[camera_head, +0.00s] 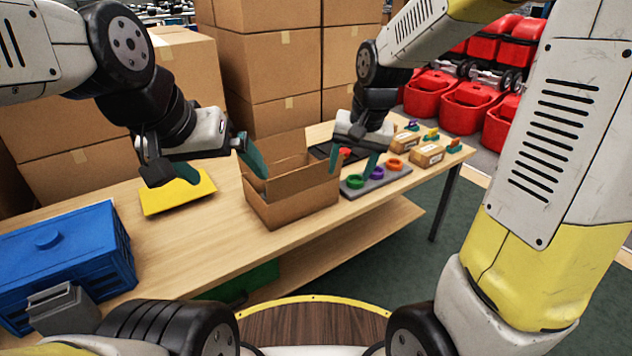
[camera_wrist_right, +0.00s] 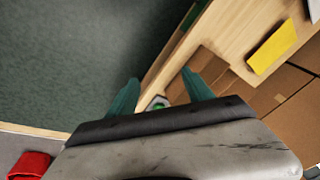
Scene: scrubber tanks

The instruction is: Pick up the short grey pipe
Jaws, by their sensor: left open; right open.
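I cannot make out a short grey pipe in either view. My left gripper (camera_head: 218,170) is open and empty above the table, between the yellow pad (camera_head: 177,192) and the open cardboard box (camera_head: 296,205). My right gripper (camera_head: 351,170) is open above the table's right part, by the box's right side and near the grey board (camera_head: 377,181) with green, purple and orange rings. In the right wrist view its two teal fingers (camera_wrist_right: 159,82) are spread apart.
A blue toolbox (camera_head: 62,255) stands at the table's left end, with a grey box-like object (camera_head: 63,310) before it. Small cartons (camera_head: 427,155) lie at the table's right. Stacked cardboard boxes (camera_head: 270,60) and red bins (camera_head: 466,107) stand behind. Bare tabletop (camera_head: 200,240) lies in front.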

